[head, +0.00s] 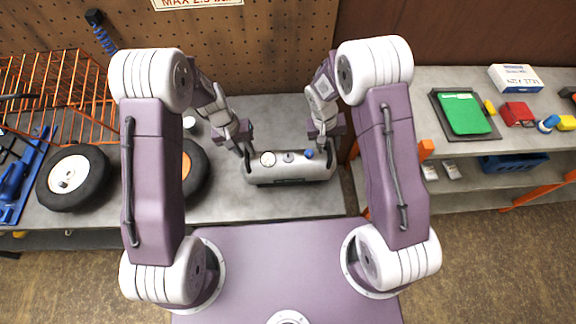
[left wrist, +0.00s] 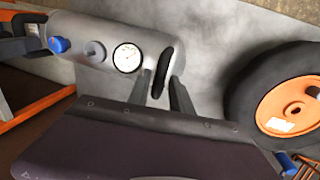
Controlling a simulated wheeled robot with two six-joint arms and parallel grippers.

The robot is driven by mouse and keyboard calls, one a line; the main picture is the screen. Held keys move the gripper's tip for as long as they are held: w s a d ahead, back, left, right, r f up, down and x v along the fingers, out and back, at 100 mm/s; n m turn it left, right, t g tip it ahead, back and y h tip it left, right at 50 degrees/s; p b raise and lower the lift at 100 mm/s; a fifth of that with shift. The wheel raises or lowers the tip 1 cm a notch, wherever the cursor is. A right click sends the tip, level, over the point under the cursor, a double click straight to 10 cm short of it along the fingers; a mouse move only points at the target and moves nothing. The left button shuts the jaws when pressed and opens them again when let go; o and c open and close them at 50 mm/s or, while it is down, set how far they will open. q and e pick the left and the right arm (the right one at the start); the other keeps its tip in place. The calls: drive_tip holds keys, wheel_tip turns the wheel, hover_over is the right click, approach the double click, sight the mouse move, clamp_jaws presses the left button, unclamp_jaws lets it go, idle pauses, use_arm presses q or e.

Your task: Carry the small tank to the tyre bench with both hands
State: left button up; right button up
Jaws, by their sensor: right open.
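The small tank (head: 290,173) is a grey cylinder lying on the grey bench (head: 265,207), with a gauge and a blue knob on top. In the left wrist view the tank (left wrist: 110,32) has a black handle (left wrist: 164,72) at its near end. My left gripper (head: 244,149) is at the tank's left end. In the left wrist view its fingers (left wrist: 161,92) are spread, one on each side of the handle, with gaps showing. My right gripper (head: 322,145) is open at the tank's right end. Its contact with the right handle is hidden.
Left of the tank, the bench holds a black tyre with a white hub (head: 68,178), a tyre with an orange hub (head: 192,172) and an orange wire basket (head: 60,85). A separate bench on the right holds a green pad (head: 464,113) and a red box (head: 517,114). A pegboard (head: 260,50) stands behind.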

use_arm(q)
drive_tip(key=shift+w+d+f, duration=0.1)
drive_tip(key=shift+d+f, duration=0.05)
drive_tip(key=shift+f, duration=0.35)
drive_tip(key=shift+d+f, duration=0.15)
drive_tip(key=shift+f, duration=0.35)
use_arm(e)
drive_tip(key=shift+d+f, duration=0.15)
drive_tip(key=shift+f, duration=0.4)
drive_tip(key=shift+d+f, duration=0.15)
drive_tip(key=shift+f, duration=0.35)
use_arm(q)
drive_tip(key=shift+f, duration=0.2)
use_arm(e)
drive_tip(key=shift+f, duration=0.15)
drive_tip(key=shift+a, duration=0.1)
use_arm(q)
drive_tip(key=shift+a, duration=0.1)
drive_tip(key=c, duration=0.3)
use_arm(e)
drive_tip(key=c, duration=0.3)
use_arm(q)
clamp_jaws()
use_arm(e)
clamp_jaws()
use_arm(q)
drive_tip(key=shift+r, duration=0.1)
